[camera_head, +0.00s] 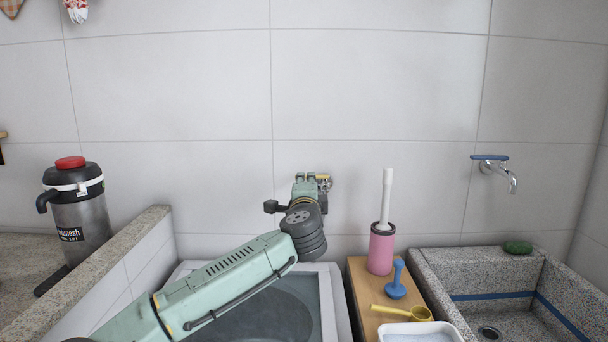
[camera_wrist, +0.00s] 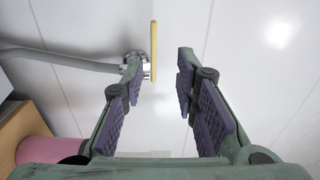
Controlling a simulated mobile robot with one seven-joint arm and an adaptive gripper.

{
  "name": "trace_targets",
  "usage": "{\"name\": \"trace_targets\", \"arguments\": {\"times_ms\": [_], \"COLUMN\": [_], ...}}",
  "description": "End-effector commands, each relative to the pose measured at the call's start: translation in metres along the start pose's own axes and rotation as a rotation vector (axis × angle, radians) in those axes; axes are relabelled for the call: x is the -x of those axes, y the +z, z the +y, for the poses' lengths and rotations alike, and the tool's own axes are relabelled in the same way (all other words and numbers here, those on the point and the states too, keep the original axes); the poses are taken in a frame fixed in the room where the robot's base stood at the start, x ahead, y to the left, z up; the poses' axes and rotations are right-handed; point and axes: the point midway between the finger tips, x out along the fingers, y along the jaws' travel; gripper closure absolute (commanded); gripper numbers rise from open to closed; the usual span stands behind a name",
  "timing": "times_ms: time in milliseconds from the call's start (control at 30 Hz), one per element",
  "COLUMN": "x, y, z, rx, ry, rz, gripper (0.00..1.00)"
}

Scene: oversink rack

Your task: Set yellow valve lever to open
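The yellow valve lever (camera_wrist: 154,50) shows as a thin upright bar in the wrist view, on a chrome valve (camera_wrist: 135,66) at the white wall. In the head view, a small part of the yellow lever (camera_head: 323,178) shows just right of my gripper (camera_head: 309,177), which hides most of the valve. In the wrist view my gripper (camera_wrist: 160,62) is open and empty. The lever appears between its two fingertips, nearer the left one. I see no contact with the lever; the exact depth gap cannot be told.
A grey hose (camera_wrist: 60,60) runs left from the valve. A pink brush holder (camera_head: 381,250) stands on a wooden stand (camera_head: 361,288) below right. A stone sink (camera_head: 435,270) with a blue-handled tap (camera_head: 490,159) is at right. A low ledge (camera_head: 95,265) lies left.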

Motion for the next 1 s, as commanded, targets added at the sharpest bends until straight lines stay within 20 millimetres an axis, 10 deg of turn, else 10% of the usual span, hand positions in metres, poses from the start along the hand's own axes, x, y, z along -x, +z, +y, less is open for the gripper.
{"name": "trace_targets", "arguments": {"times_ms": [633, 1000], "x": [-0.095, -0.112], "y": [0.007, 0.007], "z": [0.007, 0.011], "rx": [-0.024, -0.023], "ry": [0.019, 0.018], "rz": [-0.021, -0.018], "gripper": [0.72, 0.72]}}
